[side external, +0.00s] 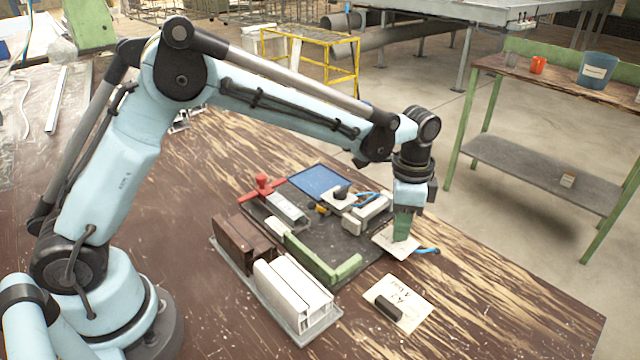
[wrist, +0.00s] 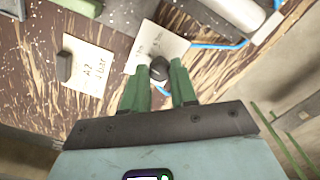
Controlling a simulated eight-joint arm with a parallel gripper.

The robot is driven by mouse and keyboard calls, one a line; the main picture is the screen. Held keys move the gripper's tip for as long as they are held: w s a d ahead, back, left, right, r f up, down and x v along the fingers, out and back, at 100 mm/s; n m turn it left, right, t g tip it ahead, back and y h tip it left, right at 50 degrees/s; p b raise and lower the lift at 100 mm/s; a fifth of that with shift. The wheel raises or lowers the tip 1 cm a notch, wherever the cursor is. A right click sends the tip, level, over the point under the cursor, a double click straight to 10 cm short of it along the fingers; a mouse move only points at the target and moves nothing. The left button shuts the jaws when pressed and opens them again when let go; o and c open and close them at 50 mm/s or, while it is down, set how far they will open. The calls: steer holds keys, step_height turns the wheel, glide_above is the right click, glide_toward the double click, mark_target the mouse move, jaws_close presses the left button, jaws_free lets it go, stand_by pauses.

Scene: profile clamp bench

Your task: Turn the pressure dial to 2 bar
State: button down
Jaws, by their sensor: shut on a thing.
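The pressure dial is a dark knob (wrist: 158,68) on a white plate (wrist: 160,42), with a blue hose at its edge. The lettering on this plate is too small and blurred to read, so I cannot tell the setting. My gripper (wrist: 158,75) has its green fingers on both sides of the knob, shut on it. In the side view, my gripper (side external: 402,236) points down onto the white plate (side external: 385,240) at the right of the fixture; its fingers hide the knob there.
A loose-looking card (side external: 412,301) with a dark block (side external: 388,307) lies in front. Behind is another white plate with a black knob (side external: 341,192). The dark fixture base (side external: 350,248), green rail (side external: 322,266), white profile (side external: 295,288) and red-handled clamp (side external: 264,186) stand left.

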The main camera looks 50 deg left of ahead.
steer(key=n, duration=1.3)
steer(key=shift+n, duration=0.4)
stand_by(0.3)
steer(key=c, duration=0.9)
jaws_free()
step_height(320, 180, up, 12)
steer(key=shift+r, duration=0.1)
